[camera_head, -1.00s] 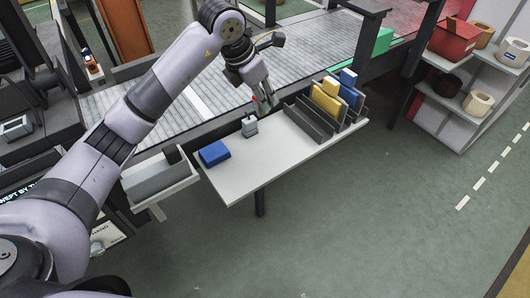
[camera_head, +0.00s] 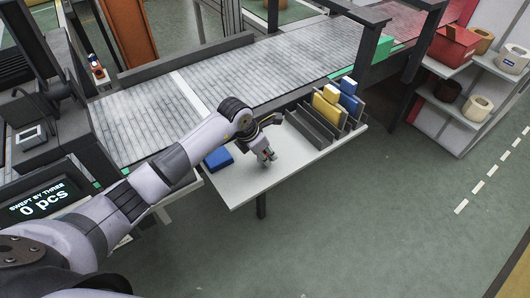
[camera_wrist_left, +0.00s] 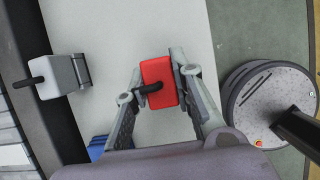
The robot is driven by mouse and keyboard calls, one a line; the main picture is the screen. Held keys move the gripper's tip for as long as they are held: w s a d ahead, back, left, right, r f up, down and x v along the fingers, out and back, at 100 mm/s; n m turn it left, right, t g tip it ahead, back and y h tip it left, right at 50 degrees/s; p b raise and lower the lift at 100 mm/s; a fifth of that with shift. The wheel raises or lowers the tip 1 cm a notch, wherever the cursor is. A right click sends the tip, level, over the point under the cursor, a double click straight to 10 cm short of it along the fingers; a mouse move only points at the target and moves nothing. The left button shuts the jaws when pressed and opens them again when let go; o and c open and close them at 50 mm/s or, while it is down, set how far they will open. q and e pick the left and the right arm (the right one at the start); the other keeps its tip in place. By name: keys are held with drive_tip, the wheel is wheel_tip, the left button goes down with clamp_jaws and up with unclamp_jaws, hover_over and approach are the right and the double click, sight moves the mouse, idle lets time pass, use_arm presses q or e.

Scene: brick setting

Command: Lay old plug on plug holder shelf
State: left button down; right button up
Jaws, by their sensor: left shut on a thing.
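My left gripper (camera_head: 268,158) is low over the pale table-like shelf (camera_head: 240,191) in the head view. In the left wrist view its two fingers (camera_wrist_left: 158,82) are shut on a red plug (camera_wrist_left: 158,72) with a black pin. Pale shelf surface (camera_wrist_left: 178,25) shows behind the red plug; I cannot tell whether they touch. A grey plug-like block (camera_wrist_left: 52,79) with a black pin stands to the left, apart from the fingers, by a small metal bracket. In the head view the arm hides this grey block. My right gripper is not in view.
A dark slotted rack (camera_head: 309,128) with yellow plates (camera_head: 326,102) and blue plates (camera_head: 350,98) stands at the shelf's right end. A blue block (camera_head: 218,159) lies left of my gripper. A conveyor (camera_head: 240,77) runs behind. The shelf's front is clear.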

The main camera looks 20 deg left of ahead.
use_arm(q)
drive_tip(key=shift+f, duration=0.25)
drive_tip(key=shift+f, duration=0.2)
drive_tip(key=c, duration=1.4)
unclamp_jaws()
drive_tip(key=shift+r, duration=0.1)
drive_tip(key=shift+o, duration=0.2)
